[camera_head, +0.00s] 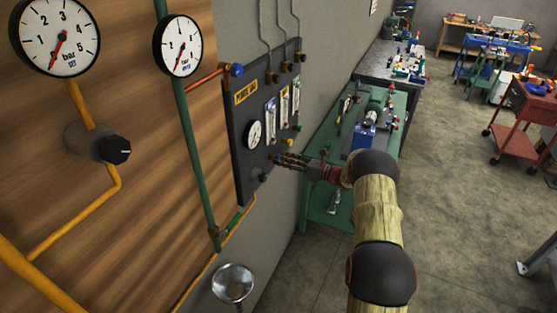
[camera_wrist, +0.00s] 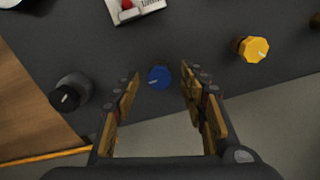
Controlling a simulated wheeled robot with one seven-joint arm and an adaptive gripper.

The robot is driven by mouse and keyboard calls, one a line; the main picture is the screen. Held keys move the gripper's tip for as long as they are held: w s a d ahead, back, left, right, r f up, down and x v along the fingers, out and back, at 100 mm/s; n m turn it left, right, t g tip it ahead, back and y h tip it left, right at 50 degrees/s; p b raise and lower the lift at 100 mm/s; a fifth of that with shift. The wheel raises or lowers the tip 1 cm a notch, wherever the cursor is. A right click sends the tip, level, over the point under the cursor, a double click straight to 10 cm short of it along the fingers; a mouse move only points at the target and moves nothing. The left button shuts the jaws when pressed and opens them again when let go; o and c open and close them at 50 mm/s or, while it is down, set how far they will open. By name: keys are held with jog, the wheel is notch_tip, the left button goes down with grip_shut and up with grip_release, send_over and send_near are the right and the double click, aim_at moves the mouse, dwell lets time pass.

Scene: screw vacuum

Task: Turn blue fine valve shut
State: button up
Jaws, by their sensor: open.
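The blue fine valve is a round blue knob (camera_wrist: 159,78) with a pale pointer mark, near the lower edge of a dark panel in the wrist view. My gripper (camera_wrist: 161,84) is open, with one finger left and one right of the blue knob. A gap shows on both sides in the picture; I cannot tell how far the fingertips are from it in depth. In the head view, my gripper (camera_head: 282,158) reaches the lower right part of the dark panel (camera_head: 240,125), and its fingers largely hide the knob there.
A black knob (camera_wrist: 70,92) lies left and a yellow knob (camera_wrist: 251,48) right of the fingers. The panel also carries a small gauge (camera_head: 255,134) and flow tubes (camera_head: 271,112). A green bench (camera_head: 325,205) stands behind my arm. Another blue knob (camera_head: 237,70) sits at the panel's upper left.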

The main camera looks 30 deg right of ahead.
jog(key=v, duration=0.9)
jog(key=shift+s+d, duration=0.25)
jog(key=shift+s, duration=0.05)
jog(key=shift+f, duration=0.1)
jog(key=s+a+f+n+g, duration=0.4)
jog(key=s+f, duration=0.1)
jog(key=f, duration=0.3)
jog(key=s+a+n+g, duration=0.4)
jog(key=s+a+n, duration=0.15)
jog(key=s, duration=0.25)
jog(key=s+a+r+n+h+b, duration=0.3)
jog(key=s+a+r+n, duration=0.3)
jog(key=s, duration=0.3)
jog(key=s+a+r+n+h+b, duration=0.3)
jog(key=s+a+r+n, duration=0.3)
jog(key=s+a+n, duration=0.2)
jog(key=s+a+r+n+h+b, duration=0.3)
jog(key=s+a+r+n+h, duration=0.2)
jog(key=s, duration=0.6)
jog(key=shift+s+a+r+n+g, duration=0.45)
jog(key=shift+a+n, duration=0.5)
jog(key=shift+n, duration=0.6)
